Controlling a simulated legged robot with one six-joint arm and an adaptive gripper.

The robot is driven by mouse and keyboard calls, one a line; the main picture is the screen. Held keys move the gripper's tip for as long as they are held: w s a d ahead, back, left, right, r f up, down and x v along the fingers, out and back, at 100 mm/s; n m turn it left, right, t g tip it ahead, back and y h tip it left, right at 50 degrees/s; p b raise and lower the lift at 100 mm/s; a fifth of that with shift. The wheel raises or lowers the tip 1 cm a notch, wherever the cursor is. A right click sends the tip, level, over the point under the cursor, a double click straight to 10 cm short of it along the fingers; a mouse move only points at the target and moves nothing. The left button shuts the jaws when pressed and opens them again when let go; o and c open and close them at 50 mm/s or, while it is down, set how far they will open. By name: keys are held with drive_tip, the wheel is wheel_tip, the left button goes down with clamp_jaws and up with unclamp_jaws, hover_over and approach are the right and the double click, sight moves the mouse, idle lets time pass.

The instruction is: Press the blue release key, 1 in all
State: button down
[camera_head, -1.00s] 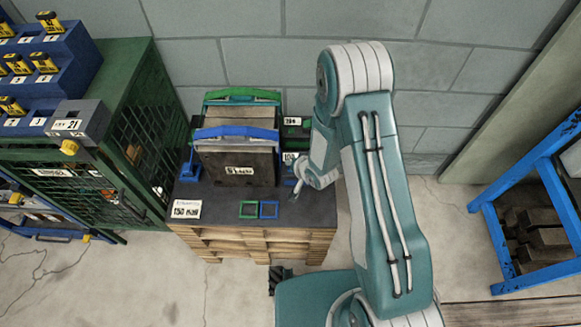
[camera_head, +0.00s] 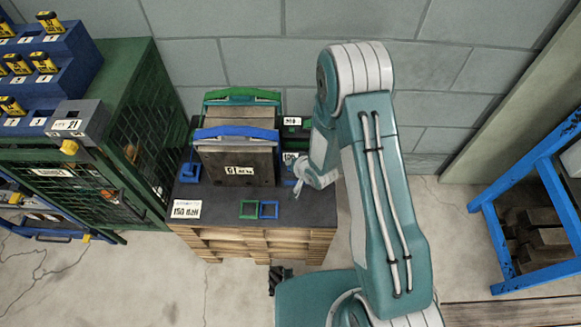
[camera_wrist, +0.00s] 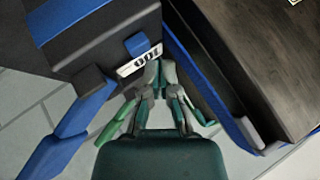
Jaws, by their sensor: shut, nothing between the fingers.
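The blue key (camera_wrist: 137,44) shows in the wrist view on a dark block (camera_wrist: 105,38), just above a white label reading 100. In the head view the 100 label (camera_head: 290,158) sits right of the blue-handled mould, and the key itself is hard to make out. My gripper (camera_wrist: 157,68) is shut and empty. In the wrist view its fingertips are close below the label's right end; contact with the key cannot be told. In the head view my gripper (camera_head: 299,188) is low at the right of the mould.
The dark mould (camera_head: 237,165) with a blue handle stands on a pallet stack, a green-handled one (camera_head: 242,97) behind it. Green (camera_head: 249,209) and blue (camera_head: 269,209) square outlines lie in front. A green cage (camera_head: 120,75) stands left, a blue rack (camera_head: 555,170) right.

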drive_tip(key=shift+f, duration=0.2)
drive_tip(key=shift+f, duration=0.15)
drive_tip(key=shift+f, duration=0.45)
idle(0.9)
drive_tip(key=shift+r, duration=0.9)
drive_tip(key=shift+r, duration=2.45)
